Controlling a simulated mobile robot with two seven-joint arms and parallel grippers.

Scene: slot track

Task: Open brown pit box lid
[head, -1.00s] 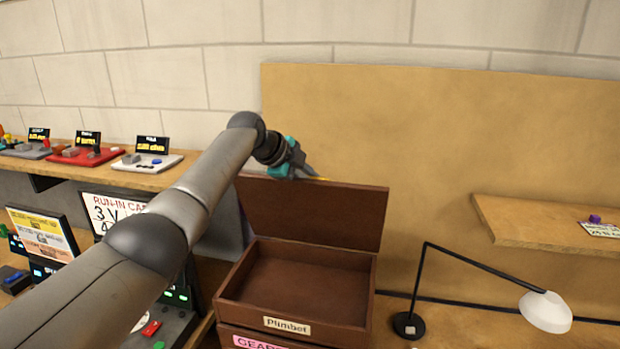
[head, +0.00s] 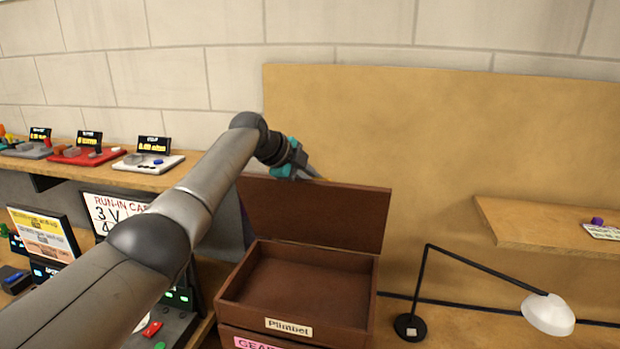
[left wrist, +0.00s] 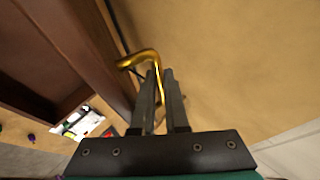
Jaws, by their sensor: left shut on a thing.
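The brown pit box (head: 230,285) stands on the bench with its lid (head: 315,215) raised upright at the back. The box interior is open to view and looks empty. My left gripper (head: 312,172) is at the lid's top edge. In the left wrist view, the fingers (left wrist: 165,90) are shut on a gold handle (left wrist: 140,60) beside the lid (left wrist: 100,45). My right gripper is not in view.
A black lamp with a white shade (head: 548,313) stands right of the box. A wooden shelf (head: 540,228) is on the right. A tan board (head: 430,130) rises behind the lid. Several controllers sit on the left shelf (head: 110,178).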

